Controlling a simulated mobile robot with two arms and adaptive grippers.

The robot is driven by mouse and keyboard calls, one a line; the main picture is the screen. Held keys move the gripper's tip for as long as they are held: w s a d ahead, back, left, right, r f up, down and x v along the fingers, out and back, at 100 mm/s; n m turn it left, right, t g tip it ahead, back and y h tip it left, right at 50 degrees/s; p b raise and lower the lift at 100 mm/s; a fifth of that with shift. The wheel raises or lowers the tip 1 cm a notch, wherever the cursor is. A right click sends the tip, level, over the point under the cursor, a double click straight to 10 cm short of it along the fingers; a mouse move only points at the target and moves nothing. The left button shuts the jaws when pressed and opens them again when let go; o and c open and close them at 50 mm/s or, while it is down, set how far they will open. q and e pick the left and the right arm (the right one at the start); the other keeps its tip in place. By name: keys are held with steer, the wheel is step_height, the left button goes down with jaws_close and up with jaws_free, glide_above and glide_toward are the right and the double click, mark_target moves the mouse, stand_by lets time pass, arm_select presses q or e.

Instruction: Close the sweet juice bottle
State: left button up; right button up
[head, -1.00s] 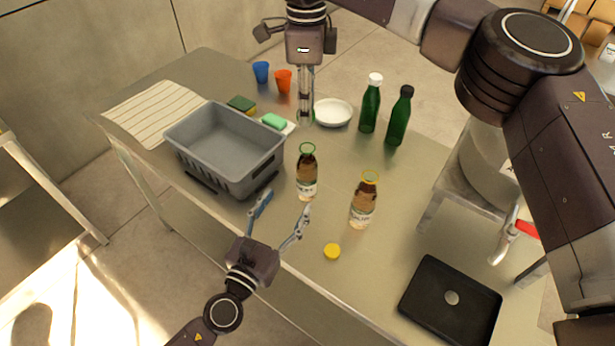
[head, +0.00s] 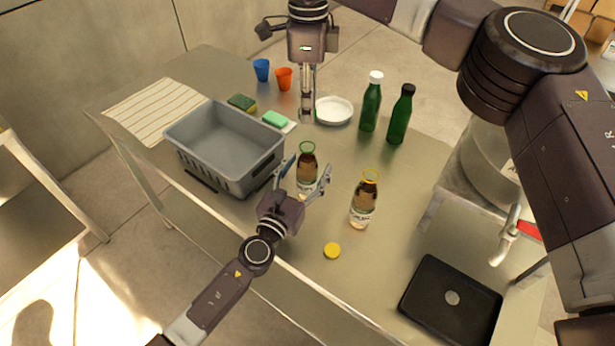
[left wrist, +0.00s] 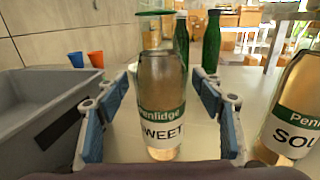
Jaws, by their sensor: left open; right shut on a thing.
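The sweet juice bottle (head: 307,158) stands upright and open on the table, with a green ring at its mouth. In the left wrist view its "SWEET" label (left wrist: 161,130) faces me. My left gripper (head: 306,172) is open, with one finger on each side of this bottle. In the left wrist view gaps show between the bottle and the fingers. My right gripper (head: 307,100) points down at the back of the table, beyond the bottle. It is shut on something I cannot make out. No green cap is clearly visible.
A sour juice bottle (head: 363,203) with a yellow ring stands close on the right, and a yellow cap (head: 332,251) lies in front. A grey bin (head: 240,172) is close on the left. Green bottles (head: 370,108), a white plate (head: 334,111) and cups (head: 284,78) stand behind.

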arm_select(q)
steer(key=shift+s, duration=0.1)
steer(key=shift+c, duration=0.5)
jaws_close()
arm_select(e)
glide_above(308, 141)
steer(key=shift+f, duration=2.45)
steer(key=shift+s+f, duration=0.1)
steer(key=shift+f, duration=0.8)
steer(key=shift+f, duration=0.55)
